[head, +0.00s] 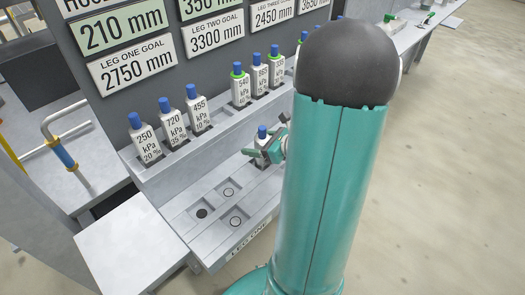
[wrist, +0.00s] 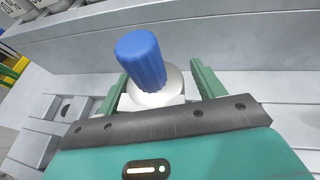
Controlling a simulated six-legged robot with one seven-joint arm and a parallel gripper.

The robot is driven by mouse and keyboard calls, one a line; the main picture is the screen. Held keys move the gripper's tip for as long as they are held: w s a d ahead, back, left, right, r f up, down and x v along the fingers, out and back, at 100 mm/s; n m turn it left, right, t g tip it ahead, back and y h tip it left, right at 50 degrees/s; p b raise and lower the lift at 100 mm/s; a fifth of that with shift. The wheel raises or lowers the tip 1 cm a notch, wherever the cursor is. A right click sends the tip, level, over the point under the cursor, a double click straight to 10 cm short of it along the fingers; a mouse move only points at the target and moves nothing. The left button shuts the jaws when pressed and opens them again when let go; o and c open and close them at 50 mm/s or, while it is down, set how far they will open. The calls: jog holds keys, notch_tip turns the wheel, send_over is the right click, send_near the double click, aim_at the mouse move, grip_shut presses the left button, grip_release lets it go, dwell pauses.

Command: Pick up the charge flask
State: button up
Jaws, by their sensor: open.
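A white flask with a ribbed blue cap (head: 262,132) stands in the lower tray of the bench; I take it as the charge flask, though no label on it is readable. In the wrist view the flask (wrist: 155,88) is between the two green fingers of my gripper (wrist: 158,88), with its cap rising above them. In the head view my gripper (head: 266,154) is at the flask. It is open, with one finger on each side. The flask's lower body is hidden behind the gripper's palm.
Several labelled flasks with blue caps stand on the raised shelf (head: 218,127) behind, some with green collars. The lower tray (head: 188,221) has empty recesses to the left, above the LEG ONE label (head: 250,240). A sign wall rises behind.

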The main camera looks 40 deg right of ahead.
jog(key=c, duration=1.4)
jog(key=shift+o, duration=0.2)
jog(key=shift+r, duration=0.2)
